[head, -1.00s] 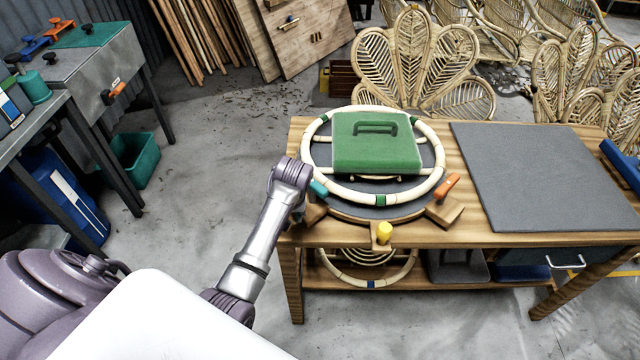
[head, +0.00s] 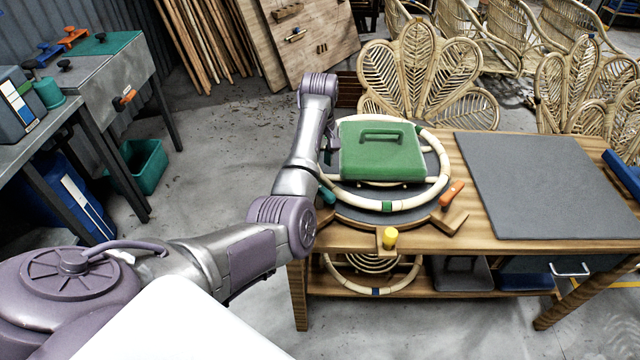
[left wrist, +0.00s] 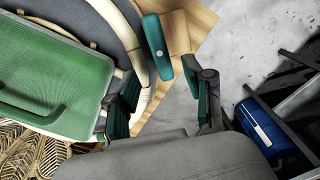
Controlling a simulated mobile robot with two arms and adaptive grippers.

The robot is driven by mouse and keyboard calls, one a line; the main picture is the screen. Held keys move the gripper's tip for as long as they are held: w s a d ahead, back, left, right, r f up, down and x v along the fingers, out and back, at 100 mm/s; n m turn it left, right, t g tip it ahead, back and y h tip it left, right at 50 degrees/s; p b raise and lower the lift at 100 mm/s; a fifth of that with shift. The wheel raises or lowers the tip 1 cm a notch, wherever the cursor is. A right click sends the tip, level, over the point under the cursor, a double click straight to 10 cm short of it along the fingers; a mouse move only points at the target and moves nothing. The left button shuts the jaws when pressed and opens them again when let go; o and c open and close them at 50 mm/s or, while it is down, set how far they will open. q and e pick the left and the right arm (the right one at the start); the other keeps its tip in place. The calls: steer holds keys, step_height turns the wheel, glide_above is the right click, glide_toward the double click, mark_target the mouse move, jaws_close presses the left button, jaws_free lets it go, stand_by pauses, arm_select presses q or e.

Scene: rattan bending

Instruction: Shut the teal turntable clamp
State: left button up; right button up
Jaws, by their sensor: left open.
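The teal clamp (head: 326,195) sits at the left edge of the round turntable (head: 352,214), partly covered by my left arm. In the left wrist view the clamp (left wrist: 157,48) is a teal lever with a pale pin, on a wooden block beside the rattan ring. My left gripper (left wrist: 162,88) is open and empty; the lever shows ahead, between and beyond its fingertips, with a gap. In the head view this gripper is mostly hidden by my arm. My right gripper is not in view.
A green block with a handle (head: 381,152) sits inside the rattan ring (head: 440,185). The turntable's orange clamp (head: 452,193) and yellow clamp (head: 390,237) are at its right and front. A grey mat (head: 545,185) covers the bench's right. Rattan chair backs (head: 420,75) stand behind.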

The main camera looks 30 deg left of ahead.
mark_target(320, 197)
arm_select(q)
step_height(320, 197, down, 8)
steer(key=shift+f, duration=0.2)
jaws_close()
stand_by(0.4)
